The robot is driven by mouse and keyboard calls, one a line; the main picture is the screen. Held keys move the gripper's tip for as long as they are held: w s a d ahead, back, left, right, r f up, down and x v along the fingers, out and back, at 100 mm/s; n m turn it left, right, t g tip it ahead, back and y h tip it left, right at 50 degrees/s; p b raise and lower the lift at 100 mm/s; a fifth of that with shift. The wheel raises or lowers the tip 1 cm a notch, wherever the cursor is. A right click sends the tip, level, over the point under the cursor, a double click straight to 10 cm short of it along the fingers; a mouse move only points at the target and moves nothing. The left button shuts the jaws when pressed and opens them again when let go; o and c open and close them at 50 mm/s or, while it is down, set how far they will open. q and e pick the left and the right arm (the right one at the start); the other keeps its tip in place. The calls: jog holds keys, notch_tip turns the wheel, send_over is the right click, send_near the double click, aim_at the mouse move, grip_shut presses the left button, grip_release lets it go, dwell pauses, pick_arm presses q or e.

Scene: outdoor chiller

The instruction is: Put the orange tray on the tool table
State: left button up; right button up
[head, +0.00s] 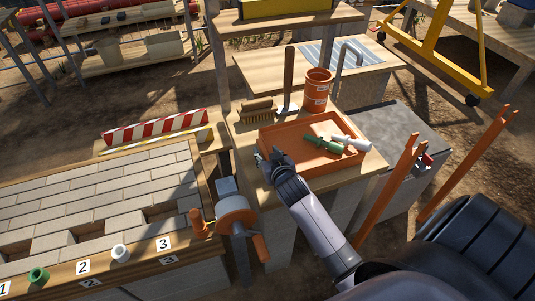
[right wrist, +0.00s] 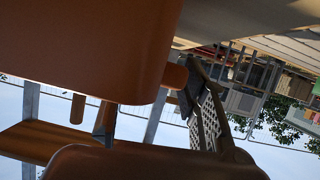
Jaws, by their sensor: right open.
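The orange tray (head: 283,148) lies on a small wooden table (head: 249,195) in the middle of the head view. It holds green fittings (head: 317,144), white fittings (head: 348,141) and a pale piece. My right gripper (head: 266,160) is open at the tray's near left corner, its fingers by the rim. I cannot tell whether it touches the rim. In the right wrist view, large orange-brown surfaces and one finger with a patterned pad (right wrist: 206,122) fill much of the picture. My left gripper is not in view. I cannot tell which surface is the tool table.
A brush (head: 257,110), an upright-handled tool (head: 288,80) and an orange pot (head: 317,90) stand behind the tray. A crank wheel (head: 238,217) is at front left, beside a paver-covered bench (head: 95,205). Orange posts (head: 388,190) rise at right.

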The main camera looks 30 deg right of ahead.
jog(key=shift+r, duration=0.1)
jog(key=v, duration=1.2)
dwell(0.4)
